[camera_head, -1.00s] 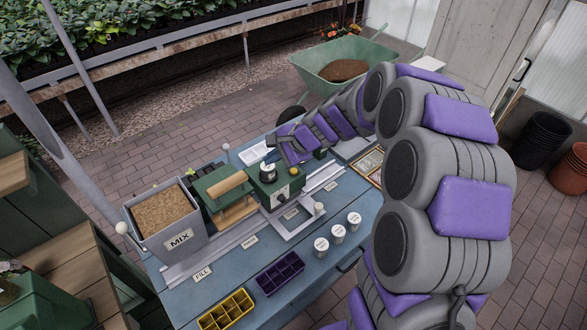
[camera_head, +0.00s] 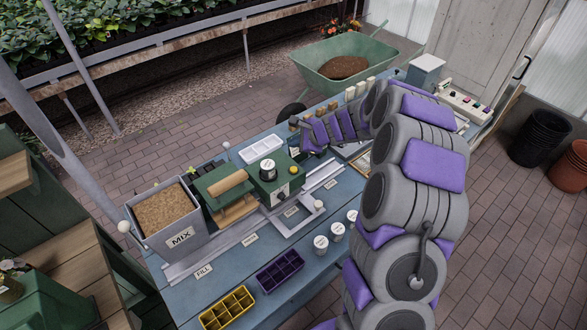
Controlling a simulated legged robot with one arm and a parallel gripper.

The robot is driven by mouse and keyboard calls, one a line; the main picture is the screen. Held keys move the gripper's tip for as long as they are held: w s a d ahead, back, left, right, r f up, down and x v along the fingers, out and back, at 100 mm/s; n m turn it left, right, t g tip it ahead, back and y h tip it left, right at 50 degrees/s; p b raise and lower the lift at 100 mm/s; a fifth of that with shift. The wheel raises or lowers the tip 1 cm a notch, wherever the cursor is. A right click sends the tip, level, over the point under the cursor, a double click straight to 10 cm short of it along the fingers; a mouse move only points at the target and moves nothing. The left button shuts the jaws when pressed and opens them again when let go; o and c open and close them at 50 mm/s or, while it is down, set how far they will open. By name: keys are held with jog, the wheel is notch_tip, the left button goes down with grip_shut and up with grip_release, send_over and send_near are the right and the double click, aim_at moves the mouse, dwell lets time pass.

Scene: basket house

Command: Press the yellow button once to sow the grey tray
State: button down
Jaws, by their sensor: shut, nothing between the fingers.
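The yellow button (camera_head: 293,170) sits on top of the green machine box (camera_head: 270,190), beside a white-lidded cup (camera_head: 267,169). A pale grey-white tray (camera_head: 262,149) with compartments lies behind that box on the blue bench. My gripper (camera_head: 294,122) is shut and empty, behind and above the yellow button and apart from it. My arm comes in from the lower right and hides part of the bench's right side. The fingertips are small and dark here.
A grey MIX bin (camera_head: 163,212) stands left of the machine. A purple tray (camera_head: 279,271) and a yellow tray (camera_head: 228,308) lie at the bench front. Several white labelled pots (camera_head: 337,230) stand near my arm.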

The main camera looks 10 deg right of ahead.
jog(key=shift+f, duration=0.15)
jog(key=b, duration=0.6)
send_over(295, 170)
notch_tip(295, 170, down, 7)
jog(key=shift+f, duration=0.15)
jog(key=shift+f+b, duration=0.55)
jog(key=shift+f, duration=0.05)
dwell(1.1)
jog(key=shift+s+f, duration=0.1)
jog(key=shift+f, duration=0.25)
jog(key=shift+f+b, duration=0.4)
jog(key=shift+f, duration=0.15)
dwell(0.7)
jog(key=shift+r, duration=0.15)
jog(key=shift+r+p, duration=0.85)
jog(key=shift+p, duration=0.1)
jog(key=shift+r, duration=0.1)
